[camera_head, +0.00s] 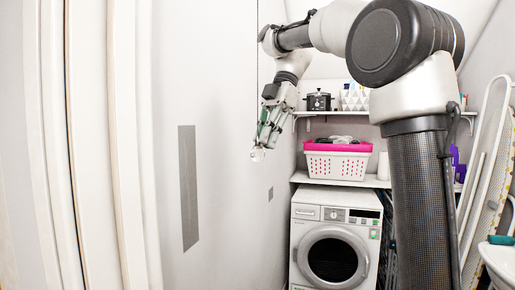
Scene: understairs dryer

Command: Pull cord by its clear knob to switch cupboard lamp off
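The pull cord (257,45) is a thin dark line hanging from the top of the picture, left of my arm. A small clear knob (257,155) shows in line with it, right at the fingertips of my gripper (262,146). My gripper points downward, with its fingers close to the knob. At this size I cannot tell whether the fingers are closed on the knob or only beside it. The lower cord is hard to make out near the gripper. The lamp is not in view; the cupboard looks brightly lit.
A white wall with a grey panel (188,188) is on the left. A dryer (334,250) stands at the back, below a shelf with a pink-and-white basket (337,160). A slow cooker (318,101) sits on the upper shelf. An ironing board (490,170) leans at right.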

